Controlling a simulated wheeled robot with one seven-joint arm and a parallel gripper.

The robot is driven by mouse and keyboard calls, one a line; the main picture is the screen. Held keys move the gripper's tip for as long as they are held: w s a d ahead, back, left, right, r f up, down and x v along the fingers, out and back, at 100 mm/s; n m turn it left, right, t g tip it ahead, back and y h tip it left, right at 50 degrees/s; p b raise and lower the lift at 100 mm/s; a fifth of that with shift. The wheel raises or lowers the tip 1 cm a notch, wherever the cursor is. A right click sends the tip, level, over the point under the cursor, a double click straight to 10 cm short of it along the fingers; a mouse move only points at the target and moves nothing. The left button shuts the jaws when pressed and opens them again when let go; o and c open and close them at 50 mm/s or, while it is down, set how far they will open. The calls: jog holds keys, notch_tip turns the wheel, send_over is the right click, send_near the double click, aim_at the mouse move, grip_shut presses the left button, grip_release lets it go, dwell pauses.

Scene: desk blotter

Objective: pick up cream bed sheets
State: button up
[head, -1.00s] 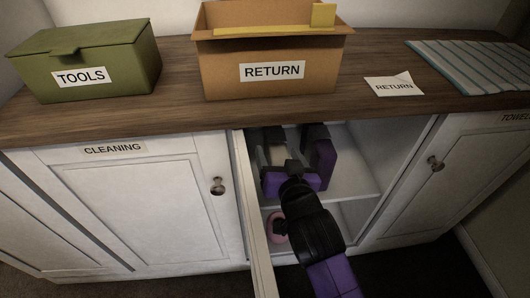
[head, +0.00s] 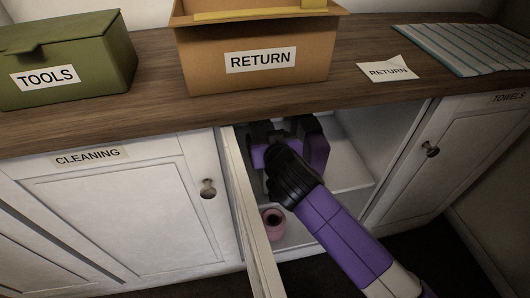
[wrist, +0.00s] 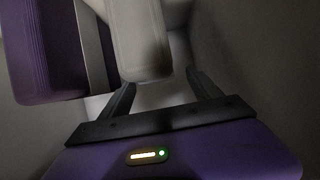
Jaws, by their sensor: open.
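A folded cream bundle, which looks like the cream bed sheets (wrist: 140,40), stands upright inside the open cabinet in the wrist view. My gripper (wrist: 160,80) is open, with one finger to each side of the bundle's near end; I cannot tell how deep the fingers reach along it. In the head view my gripper (head: 262,140) is inside the cabinet's upper shelf space, and my arm hides most of the bundle there.
A purple folded bundle (wrist: 40,50) stands left of the cream one, with a paler grey piece between. A pink roll (head: 273,222) sits lower in the cabinet. The open door (head: 248,215) stands left of my arm. A RETURN box (head: 258,85) is on the counter above.

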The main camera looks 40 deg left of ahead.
aim_at(265, 130)
jog(key=shift+w+b+x, duration=0.25)
jog(key=shift+b+x, duration=0.6)
jog(key=shift+x, duration=1.3)
jog(key=shift+d+r, duration=0.1)
jog(key=shift+r, duration=0.05)
jog(key=shift+c, duration=0.2)
grip_shut()
